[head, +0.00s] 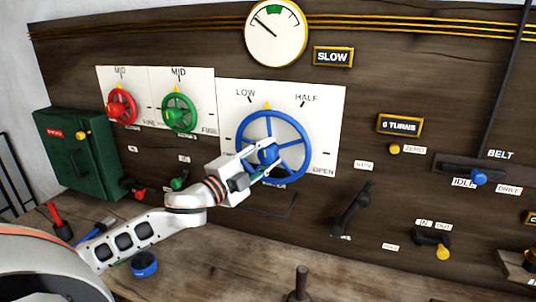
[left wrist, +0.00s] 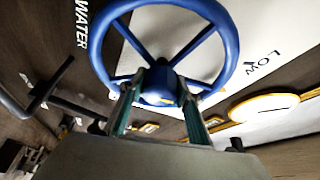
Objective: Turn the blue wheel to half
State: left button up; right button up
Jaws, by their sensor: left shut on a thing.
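The blue wheel (head: 302,148) is mounted on a white plate (head: 328,112) on the dark wooden panel. A yellow pointer (head: 267,106) shows at its top, between the LOW mark (head: 245,93) and the HALF mark (head: 306,98), nearer LOW. My left gripper (head: 268,156) reaches the wheel's middle from the lower left, shut on its hub. In the left wrist view the fingers (left wrist: 160,105) stand on both sides of the hub, inside the blue rim (left wrist: 232,55). The fingers partly hide the hub and lower spokes. My right gripper is not in view.
A red wheel (head: 121,106) and a green wheel (head: 179,113) are left of the blue one. A dark lever (head: 352,208) is at lower right. A gauge (head: 276,35) hangs above. A blue round thing (head: 144,264) lies on the bench (head: 225,270) below my arm.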

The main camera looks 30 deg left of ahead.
pick_arm(q)
jog(key=m+g, duration=0.2)
jog(key=m, duration=0.3)
jog(key=shift+r, duration=0.1)
jog(key=shift+m+g, duration=0.3)
jog(key=shift+m, duration=0.3)
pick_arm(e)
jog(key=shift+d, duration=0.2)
pick_arm(q)
jog(key=shift+m, duration=0.3)
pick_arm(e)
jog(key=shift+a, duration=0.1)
pick_arm(q)
jog(key=o, duration=1)
jog(key=shift+o, duration=0.5)
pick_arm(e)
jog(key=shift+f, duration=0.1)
